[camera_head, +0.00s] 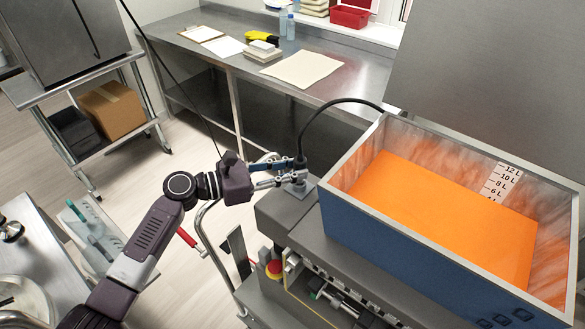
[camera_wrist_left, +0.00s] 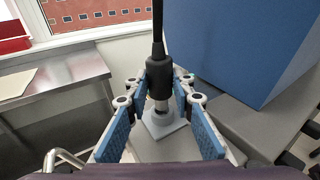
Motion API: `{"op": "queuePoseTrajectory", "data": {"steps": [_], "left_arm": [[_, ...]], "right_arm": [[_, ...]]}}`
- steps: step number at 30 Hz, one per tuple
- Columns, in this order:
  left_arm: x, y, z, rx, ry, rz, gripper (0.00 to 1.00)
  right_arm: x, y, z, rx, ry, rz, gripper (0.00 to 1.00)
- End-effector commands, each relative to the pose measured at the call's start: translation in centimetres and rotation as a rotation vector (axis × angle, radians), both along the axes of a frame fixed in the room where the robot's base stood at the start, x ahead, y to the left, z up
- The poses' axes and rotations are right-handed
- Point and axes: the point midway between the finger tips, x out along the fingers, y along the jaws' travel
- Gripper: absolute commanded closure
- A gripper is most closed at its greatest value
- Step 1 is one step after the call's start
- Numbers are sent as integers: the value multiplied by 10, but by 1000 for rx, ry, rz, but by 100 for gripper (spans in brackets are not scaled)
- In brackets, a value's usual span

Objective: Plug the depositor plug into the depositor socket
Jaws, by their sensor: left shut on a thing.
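The depositor plug (camera_wrist_left: 158,72) is black with a pale metal lower end and a black cable rising from its top. My left gripper (camera_head: 293,172) is shut on it, with the blue-padded fingers on either side of the plug. The plug is held upright. The depositor socket (camera_wrist_left: 168,126) is a small grey square block on the machine's corner, and it also shows in the head view (camera_head: 300,188). The plug's lower end is directly over the socket's middle; I cannot tell whether it is inserted or just above. My right gripper is not in view.
The depositor's blue hopper (camera_head: 415,258), filled with orange liquid, stands right beside the socket. A red emergency button (camera_head: 274,267) is on the machine's front. A steel counter (camera_head: 205,56) with papers and bottles runs behind. Open floor lies left of the machine.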

Motion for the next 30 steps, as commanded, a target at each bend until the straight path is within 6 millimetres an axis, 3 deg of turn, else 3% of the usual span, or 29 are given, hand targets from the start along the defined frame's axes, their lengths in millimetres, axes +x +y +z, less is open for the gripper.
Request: {"op": "queuePoseTrajectory", "data": {"steps": [19,26,27,30], "left_arm": [[0,0,-24,0,1,0,100],[0,0,-22,0,0,0,100],[0,0,-22,0,0,0,76],[0,0,-22,0,0,0,65]], "right_arm": [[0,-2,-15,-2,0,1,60],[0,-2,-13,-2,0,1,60],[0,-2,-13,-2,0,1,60],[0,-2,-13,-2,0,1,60]]}}
